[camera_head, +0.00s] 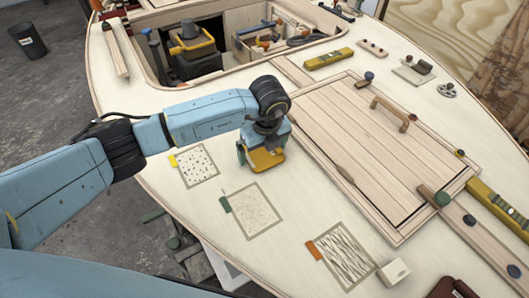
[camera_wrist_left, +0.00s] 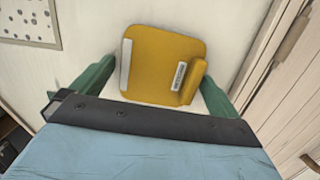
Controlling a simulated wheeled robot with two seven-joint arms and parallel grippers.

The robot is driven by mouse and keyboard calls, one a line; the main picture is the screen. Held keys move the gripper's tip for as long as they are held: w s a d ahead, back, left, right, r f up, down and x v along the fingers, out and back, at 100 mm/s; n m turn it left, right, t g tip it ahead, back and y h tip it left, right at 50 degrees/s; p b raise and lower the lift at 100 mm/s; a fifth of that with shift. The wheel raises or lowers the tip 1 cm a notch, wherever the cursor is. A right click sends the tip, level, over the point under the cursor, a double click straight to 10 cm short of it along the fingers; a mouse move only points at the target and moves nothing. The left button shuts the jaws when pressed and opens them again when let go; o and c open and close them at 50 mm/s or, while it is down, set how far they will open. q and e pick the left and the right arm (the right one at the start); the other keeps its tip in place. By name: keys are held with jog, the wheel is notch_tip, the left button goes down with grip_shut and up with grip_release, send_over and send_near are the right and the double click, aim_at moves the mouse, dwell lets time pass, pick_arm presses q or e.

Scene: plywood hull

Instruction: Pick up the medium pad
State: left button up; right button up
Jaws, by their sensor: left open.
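A yellow pad (camera_head: 267,161) lies on the pale plywood deck under my left gripper (camera_head: 262,150). In the left wrist view the yellow pad (camera_wrist_left: 160,68) has a white strip on its left edge, a raised ridge on its right and a small label too small to read. The green fingers of the left gripper (camera_wrist_left: 157,88) stand apart on either side of the pad, with gaps showing, and do not close on it. The gripper body hides part of the pad in the head view. My right gripper is not in view.
Three sample patches lie nearby: a dotted one (camera_head: 197,166), a speckled one (camera_head: 256,211) and a streaked one (camera_head: 345,256). A white block (camera_head: 396,271) is near the streaked patch. A planked hatch (camera_head: 370,150) with a handle lies right of the gripper.

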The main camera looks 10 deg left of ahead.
pick_arm(q)
jog(key=c, duration=0.8)
